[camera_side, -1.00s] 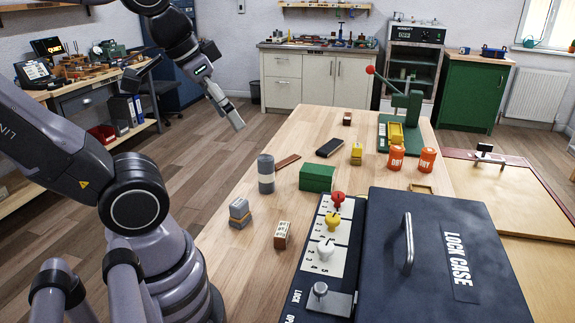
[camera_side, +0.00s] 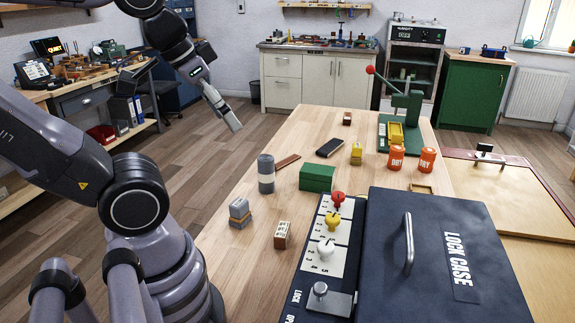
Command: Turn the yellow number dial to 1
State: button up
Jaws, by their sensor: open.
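The yellow number dial (camera_side: 333,220) is the middle of three dials on the white number strip of the dark lock case (camera_side: 440,265). The red dial (camera_side: 338,199) is behind it and the white dial (camera_side: 326,248) in front. Printed numbers show beside the dials, but which number the yellow one points to is too small to tell. My gripper (camera_side: 234,127) hangs in the air at the upper left, beyond the table's left edge, well away from the case. It holds nothing visible.
A green block (camera_side: 317,178), a grey cylinder (camera_side: 266,174) and small blocks (camera_side: 282,235) stand left of the case. Two orange canisters (camera_side: 396,157) and a green press (camera_side: 405,110) stand farther back. A silver latch knob (camera_side: 321,290) is at the case's front.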

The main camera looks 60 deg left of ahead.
jog(key=g, duration=0.6)
send_over(333, 217)
notch_tip(333, 217, down, 10)
notch_tip(333, 217, down, 14)
jog(key=shift+f, duration=0.2)
jog(key=shift+c, duration=0.4)
grip_shut()
